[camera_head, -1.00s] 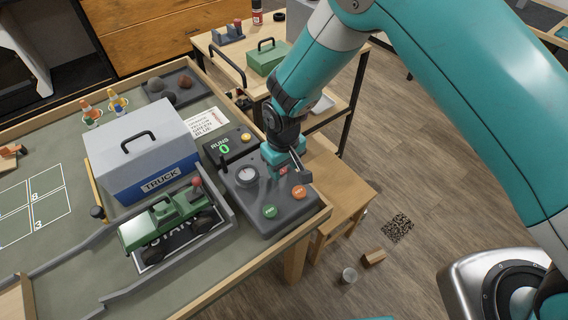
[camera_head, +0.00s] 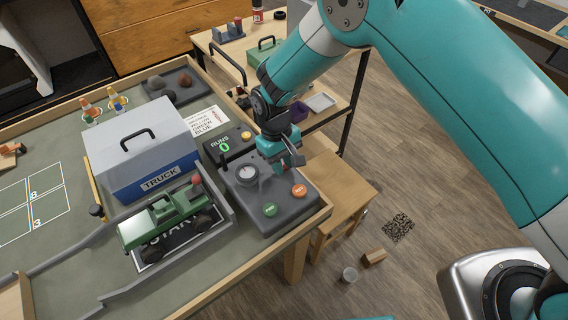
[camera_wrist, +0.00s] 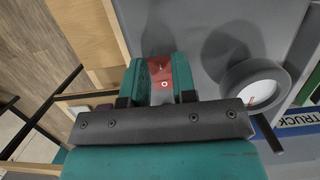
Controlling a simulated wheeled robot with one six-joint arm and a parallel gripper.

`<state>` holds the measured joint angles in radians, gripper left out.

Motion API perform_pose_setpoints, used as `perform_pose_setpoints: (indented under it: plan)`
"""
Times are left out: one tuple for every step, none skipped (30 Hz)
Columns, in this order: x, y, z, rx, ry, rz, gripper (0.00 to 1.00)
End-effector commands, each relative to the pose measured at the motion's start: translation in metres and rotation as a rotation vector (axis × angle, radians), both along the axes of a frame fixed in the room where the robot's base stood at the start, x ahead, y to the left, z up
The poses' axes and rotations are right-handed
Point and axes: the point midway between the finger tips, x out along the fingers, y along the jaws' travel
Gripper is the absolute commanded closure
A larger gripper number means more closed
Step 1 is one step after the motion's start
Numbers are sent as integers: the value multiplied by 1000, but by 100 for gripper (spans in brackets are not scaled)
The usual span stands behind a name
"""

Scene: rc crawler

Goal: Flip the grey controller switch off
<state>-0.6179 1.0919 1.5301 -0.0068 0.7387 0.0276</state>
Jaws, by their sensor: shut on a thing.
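The grey controller (camera_head: 285,210) sits at the right edge of the table, with a round dial (camera_head: 246,173), a green button (camera_head: 270,209) and an orange button (camera_head: 299,190) on top. My gripper (camera_head: 284,160) is low over its far right part. In the wrist view my gripper (camera_wrist: 161,85) has a red switch (camera_wrist: 161,72) between its two teal fingers and is shut on it. The fingers hide the switch's sides, and the head view hides it behind the gripper. I cannot tell which way it is tilted.
A green truck (camera_head: 165,222) stands on the start pad left of the controller. A wooden stool (camera_head: 335,195) is right of the table.

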Motion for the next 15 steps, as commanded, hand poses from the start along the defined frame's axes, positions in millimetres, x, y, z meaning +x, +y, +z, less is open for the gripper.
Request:
perform_pose_setpoints:
  plan:
    - [1, 1, -1, -8, 12, 0, 98]
    - [1, 1, -1, -13, 20, 0, 98]
    - [1, 1, 0, -18, 27, 0, 98]
    - [1, 1, 0, -21, 31, 0, 98]
    - [1, 1, 0, -22, 32, 0, 98]
    - [1, 1, 1, -22, 33, 0, 98]
    - [1, 1, 1, -22, 33, 0, 98]
    - [1, 1, 1, -22, 33, 0, 98]
    - [1, 1, 1, -22, 33, 0, 98]
    - [1, 1, 1, -22, 33, 0, 98]
    - [1, 1, 1, -22, 33, 0, 98]
    - [1, 1, 1, -22, 33, 0, 98]
    - [1, 1, 1, -22, 33, 0, 72]
    - [1, 1, 1, -22, 32, 0, 65]
    - [1, 1, 1, -22, 32, 0, 56]
